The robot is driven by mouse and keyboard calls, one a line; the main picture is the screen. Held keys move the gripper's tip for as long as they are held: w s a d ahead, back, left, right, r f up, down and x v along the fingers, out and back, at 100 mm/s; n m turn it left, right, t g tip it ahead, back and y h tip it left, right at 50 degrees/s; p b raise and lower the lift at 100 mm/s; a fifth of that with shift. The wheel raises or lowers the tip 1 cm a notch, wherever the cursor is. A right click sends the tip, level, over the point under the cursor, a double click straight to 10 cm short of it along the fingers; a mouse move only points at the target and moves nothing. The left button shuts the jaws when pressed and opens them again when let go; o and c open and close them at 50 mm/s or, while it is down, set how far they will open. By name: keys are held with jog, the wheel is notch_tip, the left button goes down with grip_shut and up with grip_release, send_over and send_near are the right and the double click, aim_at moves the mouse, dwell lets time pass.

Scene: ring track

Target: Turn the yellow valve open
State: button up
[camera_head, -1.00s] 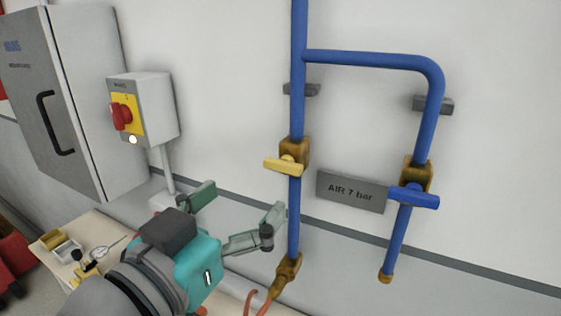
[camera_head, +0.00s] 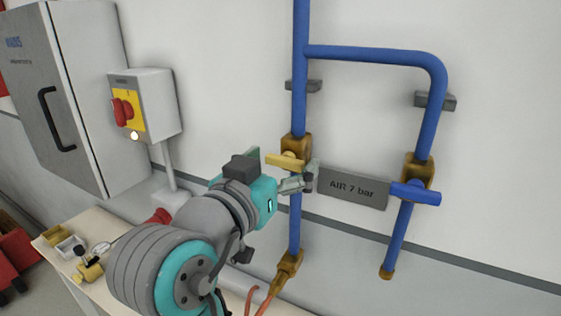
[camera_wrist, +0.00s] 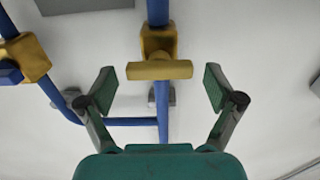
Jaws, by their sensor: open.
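The yellow valve has a brass body (camera_head: 297,146) on the left vertical blue pipe and a yellow handle (camera_head: 286,161) lying crosswise to that pipe. In the wrist view the yellow handle (camera_wrist: 159,70) lies level between and just beyond my fingertips. My gripper (camera_wrist: 158,87) is open, with one green-padded finger on each side of the handle, apart from it. In the head view my gripper (camera_head: 280,172) is at the valve, and one finger shows just right of the handle. The other finger is mostly hidden behind the gripper body.
A second valve with a blue handle (camera_head: 415,194) sits on the right pipe branch. A grey "AIR 7 bar" plate (camera_head: 352,188) is between the pipes. A red-knob switch box (camera_head: 145,105) and grey cabinet (camera_head: 75,95) are at left. A bench (camera_head: 75,235) carries small parts.

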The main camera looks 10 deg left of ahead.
jog(key=c, duration=1.1)
jog(key=shift+c, duration=0.2)
jog(key=shift+m, duration=0.3)
jog(key=m, duration=0.4)
jog(key=shift+s+d, duration=0.1)
jog(key=m, duration=0.5)
jog(key=shift+d+f, duration=0.1)
jog(key=shift+f, duration=0.05)
jog(key=m, duration=0.4)
jog(key=shift+f, duration=0.1)
jog(key=shift+f+m, duration=0.1)
jog(key=shift+m, duration=2)
